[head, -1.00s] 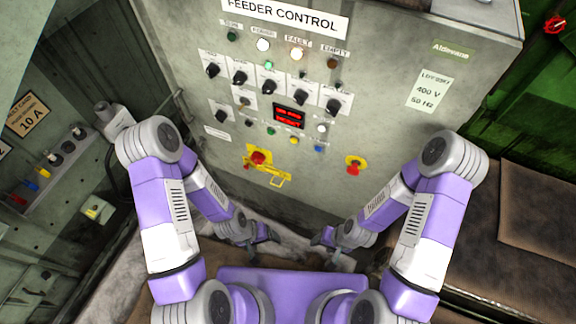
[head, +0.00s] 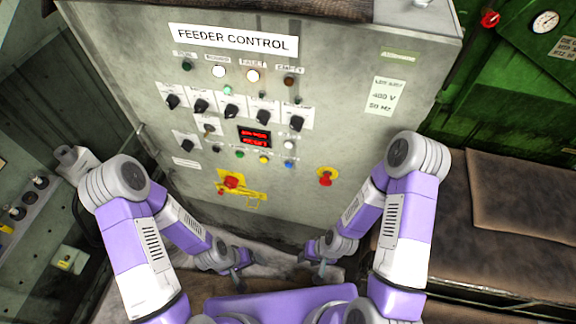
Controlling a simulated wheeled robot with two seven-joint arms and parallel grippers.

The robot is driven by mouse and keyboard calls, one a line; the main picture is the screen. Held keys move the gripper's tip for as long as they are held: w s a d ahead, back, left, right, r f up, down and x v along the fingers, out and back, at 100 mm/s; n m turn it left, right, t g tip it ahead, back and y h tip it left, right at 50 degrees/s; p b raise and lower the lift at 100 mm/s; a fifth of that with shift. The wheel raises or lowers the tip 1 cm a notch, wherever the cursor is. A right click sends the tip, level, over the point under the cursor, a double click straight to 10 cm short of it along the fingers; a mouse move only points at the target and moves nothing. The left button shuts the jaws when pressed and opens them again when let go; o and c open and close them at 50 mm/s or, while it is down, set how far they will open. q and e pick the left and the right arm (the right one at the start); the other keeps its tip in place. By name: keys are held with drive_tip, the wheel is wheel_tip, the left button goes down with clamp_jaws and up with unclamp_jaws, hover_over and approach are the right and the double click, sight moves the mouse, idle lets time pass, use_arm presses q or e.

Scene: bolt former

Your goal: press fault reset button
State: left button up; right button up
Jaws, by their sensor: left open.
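The grey feeder control cabinet (head: 330,110) stands upright ahead of me. Its lower button row has a green button (head: 239,154), a yellow button (head: 263,159) and a blue button (head: 288,164); a white button (head: 289,145) sits above the blue one. Their labels are too small to read, so I cannot tell which is fault reset. The fault lamp (head: 253,76) glows warm white. My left gripper (head: 239,272) is open and my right gripper (head: 319,272) is small and unclear. Both hang low in front of the cabinet, below the buttons, apart from them.
A red switch (head: 231,182) on a yellow plate and a red emergency knob (head: 326,177) sit below the buttons. Several black rotary knobs and a red-lit display (head: 255,138) are above. A brown padded bench (head: 510,225) is at right. Space before the panel is clear.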

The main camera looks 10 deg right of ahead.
clamp_jaws()
idle(1.4)
